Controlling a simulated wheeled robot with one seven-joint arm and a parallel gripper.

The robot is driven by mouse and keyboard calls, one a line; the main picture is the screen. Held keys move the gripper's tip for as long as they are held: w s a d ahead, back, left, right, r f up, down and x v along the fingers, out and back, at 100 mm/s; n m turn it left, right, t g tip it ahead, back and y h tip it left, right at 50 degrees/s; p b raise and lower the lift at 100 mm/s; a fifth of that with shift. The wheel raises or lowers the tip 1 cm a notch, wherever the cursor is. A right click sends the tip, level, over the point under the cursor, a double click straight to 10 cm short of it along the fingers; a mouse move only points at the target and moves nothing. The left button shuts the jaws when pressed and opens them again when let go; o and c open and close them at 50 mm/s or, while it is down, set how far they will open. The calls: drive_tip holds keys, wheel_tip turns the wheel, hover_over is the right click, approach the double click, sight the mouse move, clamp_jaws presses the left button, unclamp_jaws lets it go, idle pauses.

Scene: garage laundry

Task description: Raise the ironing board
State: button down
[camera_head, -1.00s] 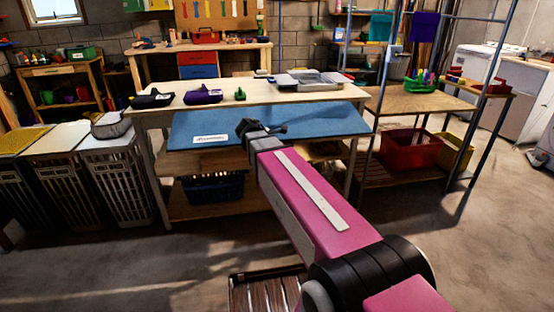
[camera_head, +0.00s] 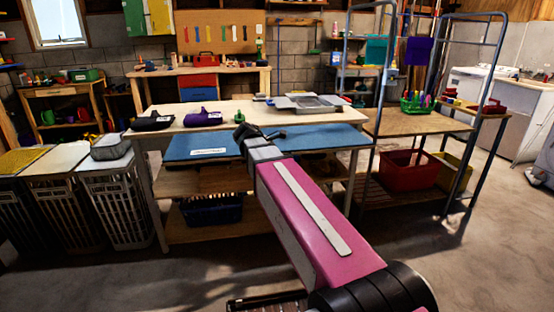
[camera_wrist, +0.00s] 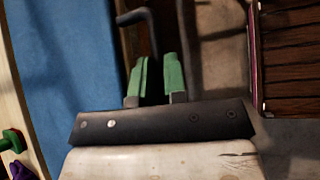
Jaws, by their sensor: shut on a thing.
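The ironing board is a blue panel (camera_head: 210,142) with a white label, along the front of the pale worktable. It is seen at a shallow angle, close to level. It also fills the left of the wrist view (camera_wrist: 62,60). My gripper (camera_head: 258,134) is at the board's front edge, seen from behind, its fingers largely hidden there. In the wrist view its green fingertips (camera_wrist: 158,78) are close together around a dark bent handle (camera_wrist: 150,22), just right of the blue panel. How the handle joins the board is hidden.
A black iron (camera_head: 154,121), a purple iron (camera_head: 203,118) and a grey tray (camera_head: 300,103) are on the worktable (camera_head: 345,112). Laundry hampers (camera_head: 118,205) stand left. A wheeled wooden cart (camera_head: 400,122) with a red bin (camera_head: 408,172) stands right. The floor in front is open.

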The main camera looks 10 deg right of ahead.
drive_tip(key=c, duration=1.4)
unclamp_jaws()
drive_tip(key=shift+w+r, duration=0.1)
drive_tip(key=shift+r, duration=0.15)
drive_tip(key=shift+c, duration=0.2)
drive_tip(key=v, duration=1.1)
drive_tip(key=shift+a+f, duration=0.1)
